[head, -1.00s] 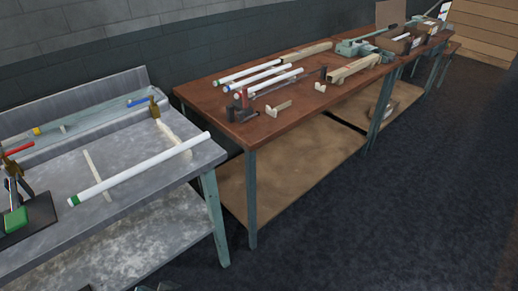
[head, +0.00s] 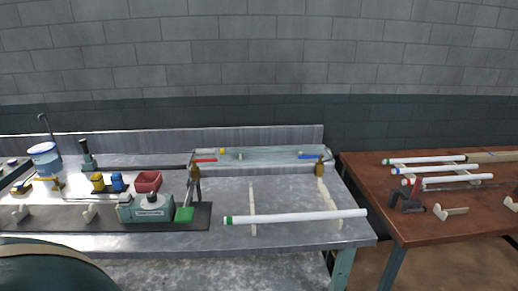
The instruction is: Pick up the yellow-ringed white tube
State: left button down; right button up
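I cannot make out a white tube with a clear yellow ring. A long white tube with a green-ringed left end (head: 295,217) lies across two pale strips on the metal bench (head: 300,243). A small yellow spot (head: 221,151) shows in the clear, shallow glassy piece (head: 265,155) at the back of that bench; I cannot tell whether it is a tube's ring. More white tubes lie on the brown table at right: a green-ringed one (head: 425,160), a blue-ringed one (head: 430,170) and another (head: 455,179) with a reddish end. Neither gripper is in view.
The brown table (head: 420,230) stands right of the metal bench, with a dark clamp (head: 405,197) near its left edge. On the bench's left are a green-grey device (head: 146,208), a red bin (head: 148,181) and a blue-white tub (head: 44,158). A block wall stands behind.

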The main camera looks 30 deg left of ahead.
aim_at(305, 148)
jog(key=u, duration=1)
jog(key=i+l+z, duration=0.2)
jog(key=z, duration=0.15)
jog(key=l, duration=0.1)
